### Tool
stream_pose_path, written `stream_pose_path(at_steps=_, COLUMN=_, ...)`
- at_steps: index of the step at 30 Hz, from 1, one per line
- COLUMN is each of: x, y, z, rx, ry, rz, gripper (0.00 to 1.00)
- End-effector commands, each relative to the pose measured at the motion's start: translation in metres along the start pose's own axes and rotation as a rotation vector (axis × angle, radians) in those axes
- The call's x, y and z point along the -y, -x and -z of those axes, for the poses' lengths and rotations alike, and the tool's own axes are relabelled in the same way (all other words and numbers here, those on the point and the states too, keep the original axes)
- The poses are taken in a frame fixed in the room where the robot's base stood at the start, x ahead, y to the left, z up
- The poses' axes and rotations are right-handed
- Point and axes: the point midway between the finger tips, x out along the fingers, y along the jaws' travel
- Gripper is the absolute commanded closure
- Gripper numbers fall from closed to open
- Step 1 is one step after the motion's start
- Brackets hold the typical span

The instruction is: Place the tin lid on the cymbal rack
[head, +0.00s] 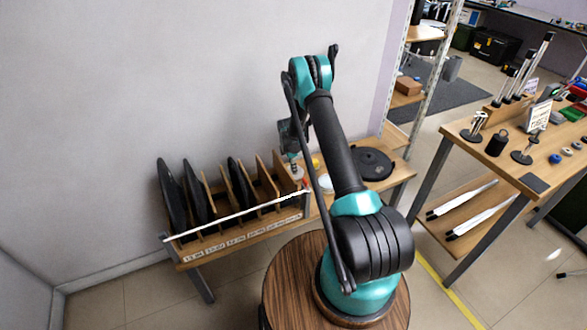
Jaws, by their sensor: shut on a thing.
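The cymbal rack (238,225) is a low wooden stand with upright dividers, a white front rail and small labels. It stands against the wall at left centre, with several black discs (172,195) upright in its slots. My gripper (294,160) points down at the rack's right end, partly behind my arm. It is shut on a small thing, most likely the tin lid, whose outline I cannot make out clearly. A pale round thing (325,183) shows beside my arm on the bench right of the rack; I cannot tell what it is.
A black round disc (371,162) lies on the wooden bench (397,158) right of the rack. A round wooden table (290,282) is in front, under my arm's base. At right, a workbench (470,148) holds stands and small parts. Open floor lies between.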

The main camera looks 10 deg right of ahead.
Motion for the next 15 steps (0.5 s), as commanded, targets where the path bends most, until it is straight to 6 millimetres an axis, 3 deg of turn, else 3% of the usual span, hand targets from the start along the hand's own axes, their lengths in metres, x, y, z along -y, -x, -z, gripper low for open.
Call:
stream_pose_path(at_steps=8, x=0.0000, y=-0.0024, z=0.0003, rx=0.000, ry=0.000, rz=0.000, gripper=1.00)
stream_pose_path(at_steps=9, x=0.0000, y=-0.0018, z=0.0002, rx=0.000, ry=0.000, rz=0.000, gripper=0.75)
stream_pose_path(at_steps=13, x=0.0000, y=-0.0017, z=0.0002, rx=0.000, ry=0.000, rz=0.000, gripper=0.59)
stream_pose_path(at_steps=15, x=0.0000, y=-0.0017, z=0.0002, rx=0.000, ry=0.000, rz=0.000, gripper=0.59)
